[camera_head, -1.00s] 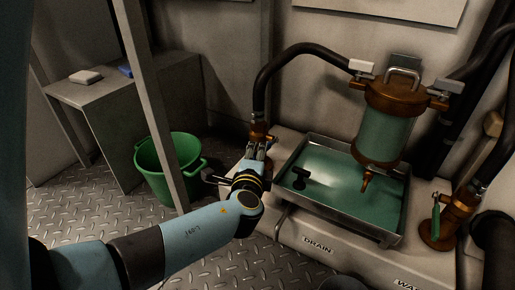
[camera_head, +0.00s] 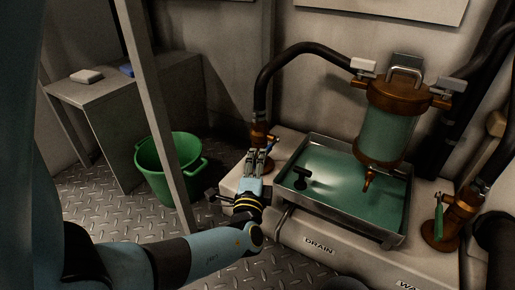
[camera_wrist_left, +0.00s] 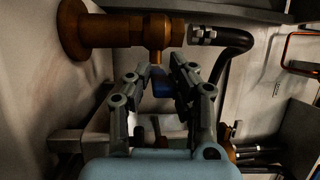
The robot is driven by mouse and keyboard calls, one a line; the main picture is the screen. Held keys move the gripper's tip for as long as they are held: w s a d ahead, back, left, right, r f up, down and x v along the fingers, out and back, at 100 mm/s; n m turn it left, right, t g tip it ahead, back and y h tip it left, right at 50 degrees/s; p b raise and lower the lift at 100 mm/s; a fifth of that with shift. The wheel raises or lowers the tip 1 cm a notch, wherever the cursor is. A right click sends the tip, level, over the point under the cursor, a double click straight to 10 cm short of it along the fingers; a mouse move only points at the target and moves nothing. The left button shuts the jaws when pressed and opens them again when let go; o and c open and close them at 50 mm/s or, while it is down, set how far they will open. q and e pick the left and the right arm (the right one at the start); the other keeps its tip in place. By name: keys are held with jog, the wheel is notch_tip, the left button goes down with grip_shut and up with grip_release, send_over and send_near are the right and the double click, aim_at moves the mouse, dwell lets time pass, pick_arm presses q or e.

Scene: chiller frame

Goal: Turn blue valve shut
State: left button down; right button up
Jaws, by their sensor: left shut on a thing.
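The blue valve is a copper-coloured fitting (camera_head: 258,133) at the left end of the light bench, below a black hose. Its blue handle (camera_head: 271,143) shows as a small strip just beyond my left fingertips. My left gripper (camera_head: 260,158) is at the valve, shut on the blue handle. In the left wrist view the blue handle (camera_wrist_left: 161,84) lies between the two fingers, below the copper pipe (camera_wrist_left: 130,30). The fingers hide part of the handle. My right gripper is not in view.
A metal tray (camera_head: 345,216) of green liquid with a black T-shaped piece (camera_head: 301,177) lies right of my gripper. A copper-capped glass strainer (camera_head: 385,135) stands above it. A green-handled valve (camera_head: 438,222) is at right. A green bucket (camera_head: 154,178) and grey post (camera_head: 160,120) are left.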

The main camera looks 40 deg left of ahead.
pick_arm(q)
jog(key=shift+s+f, duration=0.25)
jog(key=shift+f, duration=0.25)
jog(key=c, duration=1.3)
grip_release()
jog(key=shift+f, duration=0.1)
jog(key=shift+c, duration=0.2)
jog(key=shift+o, duration=0.7)
jog(key=shift+w, duration=0.1)
jog(key=shift+r, duration=0.2)
jog(key=v, duration=0.7)
jog(key=shift+d, duration=0.1)
